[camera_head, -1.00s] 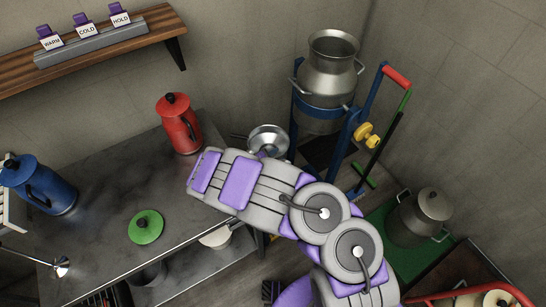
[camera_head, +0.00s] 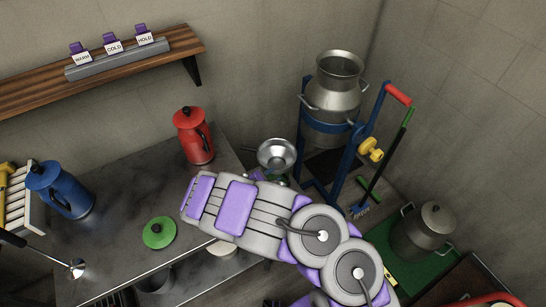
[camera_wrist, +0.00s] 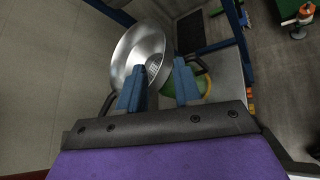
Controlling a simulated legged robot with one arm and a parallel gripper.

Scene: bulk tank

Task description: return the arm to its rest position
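In the head view my grey and purple arm (camera_head: 250,215) is folded across the lower middle, over the counter's right edge. My gripper is mostly hidden behind the arm there. The steel bowl also shows in the head view (camera_head: 277,153), just beyond the forearm.
A red jug (camera_head: 194,135), blue jug (camera_head: 62,190) and green lid (camera_head: 159,232) are on the dark counter (camera_head: 110,205). A milk can (camera_head: 336,85) sits in a blue frame (camera_head: 345,165). A lidded can (camera_head: 424,230) stands on a green mat (camera_head: 380,240). A wooden shelf (camera_head: 100,65) is above.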

